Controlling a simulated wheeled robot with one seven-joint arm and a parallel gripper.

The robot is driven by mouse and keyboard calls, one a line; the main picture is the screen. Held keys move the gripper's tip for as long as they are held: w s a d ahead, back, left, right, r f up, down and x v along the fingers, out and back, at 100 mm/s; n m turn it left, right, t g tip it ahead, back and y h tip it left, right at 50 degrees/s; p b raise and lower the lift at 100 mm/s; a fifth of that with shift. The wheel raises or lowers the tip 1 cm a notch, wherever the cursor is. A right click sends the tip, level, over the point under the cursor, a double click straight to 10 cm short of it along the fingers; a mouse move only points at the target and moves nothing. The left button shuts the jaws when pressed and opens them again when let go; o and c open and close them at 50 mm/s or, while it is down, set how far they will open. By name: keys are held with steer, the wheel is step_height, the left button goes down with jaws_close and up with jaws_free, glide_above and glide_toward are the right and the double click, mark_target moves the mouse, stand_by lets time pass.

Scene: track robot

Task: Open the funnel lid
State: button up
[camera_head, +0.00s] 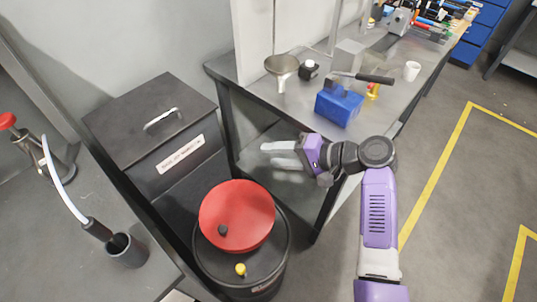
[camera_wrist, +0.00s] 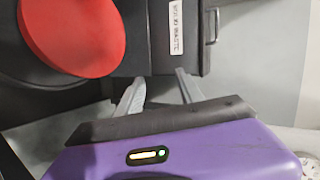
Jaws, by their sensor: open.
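The funnel lid (camera_head: 240,208) is a round red disc on top of a black drum (camera_head: 240,285).
A black waste bin (camera_head: 150,120) with a handle and white label stands left of the drum. A metal workbench (camera_head: 290,105) with a blue block (camera_head: 339,103), a metal funnel (camera_head: 282,68) and a white cup (camera_head: 411,71) is behind my gripper. Open floor lies right.

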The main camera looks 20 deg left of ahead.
steer(key=v, duration=0.5)
stand_by(0.4)
